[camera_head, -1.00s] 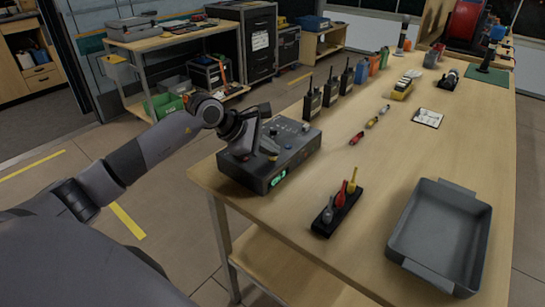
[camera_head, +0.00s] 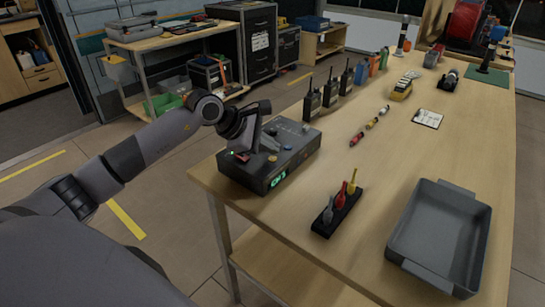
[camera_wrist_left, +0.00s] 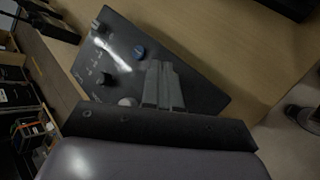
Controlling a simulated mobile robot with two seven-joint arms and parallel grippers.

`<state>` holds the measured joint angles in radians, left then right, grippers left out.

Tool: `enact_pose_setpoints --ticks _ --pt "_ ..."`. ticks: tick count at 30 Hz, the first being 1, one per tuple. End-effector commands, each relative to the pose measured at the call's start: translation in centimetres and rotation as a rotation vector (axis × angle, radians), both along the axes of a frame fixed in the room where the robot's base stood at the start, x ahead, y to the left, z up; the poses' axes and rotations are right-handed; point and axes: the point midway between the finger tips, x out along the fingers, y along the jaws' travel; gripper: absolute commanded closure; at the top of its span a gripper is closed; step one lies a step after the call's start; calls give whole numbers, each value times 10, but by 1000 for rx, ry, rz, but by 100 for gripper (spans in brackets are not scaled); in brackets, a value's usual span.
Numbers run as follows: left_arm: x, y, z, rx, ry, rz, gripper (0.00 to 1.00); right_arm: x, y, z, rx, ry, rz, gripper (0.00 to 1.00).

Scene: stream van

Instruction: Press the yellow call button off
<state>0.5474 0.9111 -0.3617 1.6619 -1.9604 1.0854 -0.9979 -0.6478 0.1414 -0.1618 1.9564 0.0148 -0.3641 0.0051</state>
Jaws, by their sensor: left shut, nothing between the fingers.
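The dark control box (camera_head: 250,180) stands at the near left corner of the wooden table, with knobs and buttons on its top and a lit green display on its front. A small orange-tan round button (camera_head: 272,158) shows on its top; I cannot tell for certain that it is the yellow call button. A blue knob (camera_head: 287,147) is near it and also shows in the left wrist view (camera_wrist_left: 139,51). My left gripper (camera_head: 246,151) is shut and empty, low over the left part of the box top, beside a reddish piece (camera_head: 241,157). In the left wrist view its fingers (camera_wrist_left: 160,68) hide part of the panel.
A black holder with red, yellow and grey pieces (camera_head: 337,212) and a grey tray (camera_head: 440,235) stand right of the box. Several radios (camera_head: 313,103) stand behind it. Small coloured items and a white card (camera_head: 427,118) lie farther back. The table between is mostly clear.

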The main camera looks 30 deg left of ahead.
Motion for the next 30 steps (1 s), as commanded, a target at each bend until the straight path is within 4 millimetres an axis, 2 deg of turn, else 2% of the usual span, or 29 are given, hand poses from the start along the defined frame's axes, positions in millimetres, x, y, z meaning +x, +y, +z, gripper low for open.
enact_pose_setpoints --ticks 5,19,30 --pt "0 0 10 1 -1 0 100 0 0 7 0 -1 0 72" --pt "0 0 57 1 -1 0 100 1 0 35 1 -5 0 72" --pt "0 0 60 0 0 0 100 1 0 35 1 -4 0 72"
